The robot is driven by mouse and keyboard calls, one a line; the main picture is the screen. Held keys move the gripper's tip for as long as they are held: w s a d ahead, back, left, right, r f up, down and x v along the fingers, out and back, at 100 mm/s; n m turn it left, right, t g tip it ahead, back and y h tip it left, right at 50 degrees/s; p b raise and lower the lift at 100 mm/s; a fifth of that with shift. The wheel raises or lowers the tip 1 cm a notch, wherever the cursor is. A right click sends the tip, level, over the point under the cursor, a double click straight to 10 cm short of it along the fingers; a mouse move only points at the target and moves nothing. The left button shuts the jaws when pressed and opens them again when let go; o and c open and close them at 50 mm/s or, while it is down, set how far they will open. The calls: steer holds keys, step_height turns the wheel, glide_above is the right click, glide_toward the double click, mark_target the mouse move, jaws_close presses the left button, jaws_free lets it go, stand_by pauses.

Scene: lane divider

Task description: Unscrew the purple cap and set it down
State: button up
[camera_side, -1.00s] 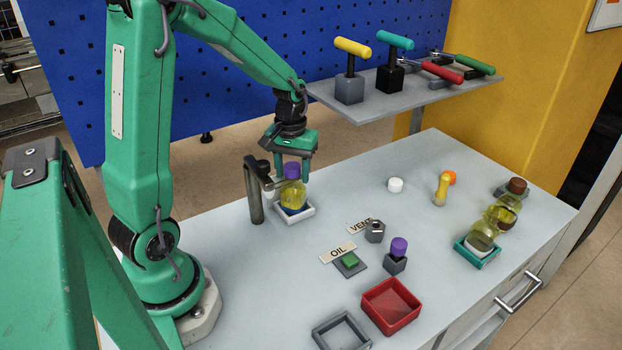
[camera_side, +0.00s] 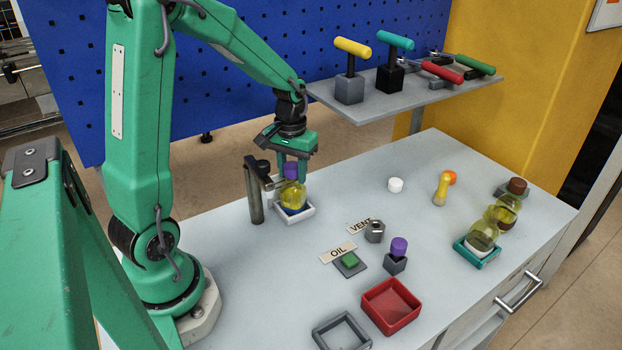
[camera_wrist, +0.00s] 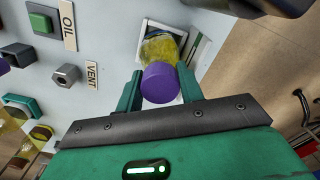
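A bottle of yellow liquid (camera_side: 292,195) with a purple cap (camera_side: 291,171) stands upright in a white square holder (camera_side: 308,211). My gripper (camera_side: 292,168) is over the bottle, its fingers pointing down on both sides of the cap. In the wrist view the cap (camera_wrist: 159,83) sits between the two fingers (camera_wrist: 160,85), which appear to touch its sides. The cap is still on the bottle (camera_wrist: 161,47), whose neck is hidden behind it.
A dark post with an arm (camera_side: 254,190) stands close left of the bottle. Clear surface lies right of the bottle.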

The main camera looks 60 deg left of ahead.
steer(key=shift+n, duration=0.9)
steer(key=shift+n, duration=0.8)
steer(key=shift+n, duration=0.9)
